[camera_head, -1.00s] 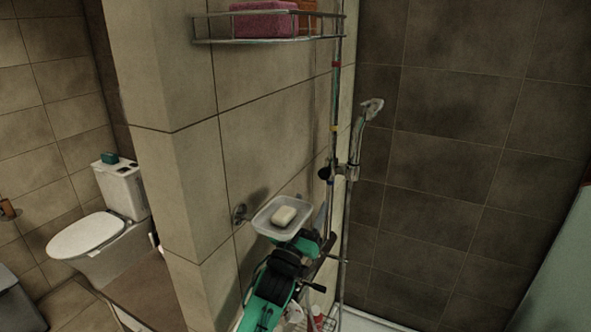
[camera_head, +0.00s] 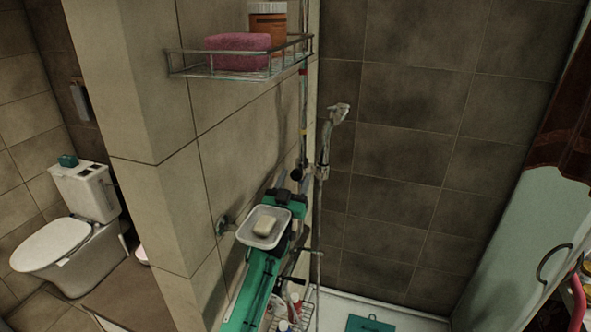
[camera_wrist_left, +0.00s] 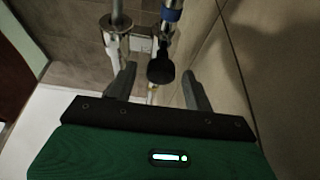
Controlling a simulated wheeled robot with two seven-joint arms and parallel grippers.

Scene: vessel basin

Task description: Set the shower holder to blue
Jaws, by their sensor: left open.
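The shower holder (camera_head: 321,172) is a chrome clamp with a black knob (camera_head: 297,174) on the vertical rail, carrying the chrome shower head (camera_head: 340,113). Red (camera_head: 303,72) and yellow (camera_head: 303,132) bands mark the rail above it. A blue band (camera_wrist_left: 171,15) shows on the rail in the left wrist view. My left gripper (camera_head: 293,182) is open just below the knob in the head view. In the left wrist view, the knob (camera_wrist_left: 160,70) appears between the open fingers (camera_wrist_left: 159,76); contact cannot be told. My right gripper is out of view.
A soap dish (camera_head: 244,236) on the wall overlaps my left arm in the head view. A wire shelf (camera_head: 190,68) holds a pink sponge (camera_head: 238,52) and an orange jar (camera_head: 267,30). A lower wire basket with bottles (camera_head: 294,318) is near the rail. Dark tiled wall stands behind.

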